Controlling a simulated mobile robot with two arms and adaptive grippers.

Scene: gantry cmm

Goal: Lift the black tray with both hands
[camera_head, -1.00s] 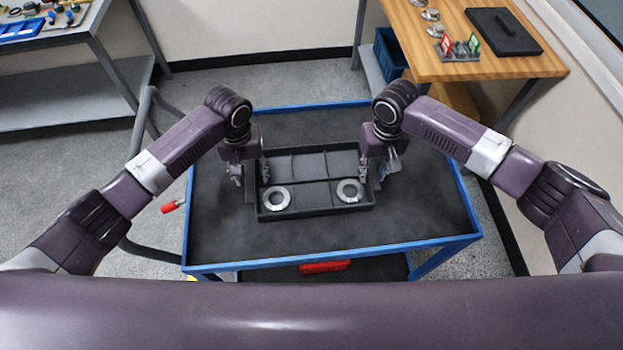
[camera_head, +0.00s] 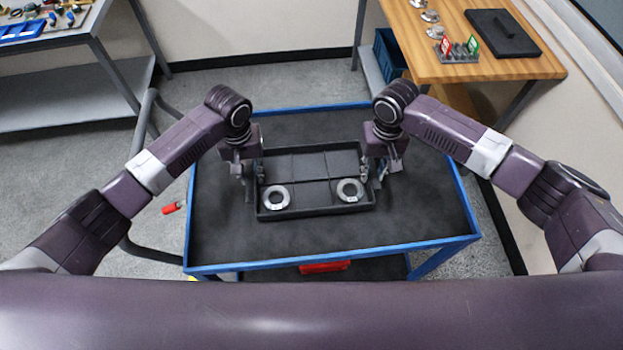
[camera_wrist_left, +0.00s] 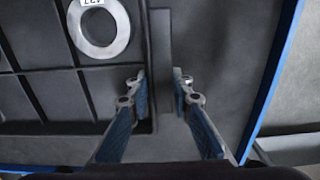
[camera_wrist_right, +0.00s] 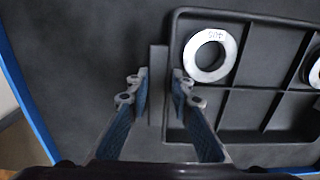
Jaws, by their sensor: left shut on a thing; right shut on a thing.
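The black tray (camera_head: 316,211) is a shallow, divided rectangle at the middle of the blue-edged cart. Two metal rings, a left one (camera_head: 276,187) and a right one (camera_head: 350,181), lie in its front compartments. My left gripper (camera_head: 248,174) is shut on the tray's left side; in the left wrist view its fingers (camera_wrist_left: 158,88) straddle a raised strip along the tray's edge. My right gripper (camera_head: 377,174) is shut on the right side, its fingers (camera_wrist_right: 160,88) around a similar strip. The tray looks level; I cannot tell any gap beneath it.
The cart top (camera_head: 330,235) is clear around the tray, with a raised blue rim (camera_head: 340,257). A wooden bench (camera_head: 450,68) at the back right holds a dark flat plate (camera_head: 503,35) and small parts. A grey workbench (camera_head: 60,40) stands at the back left.

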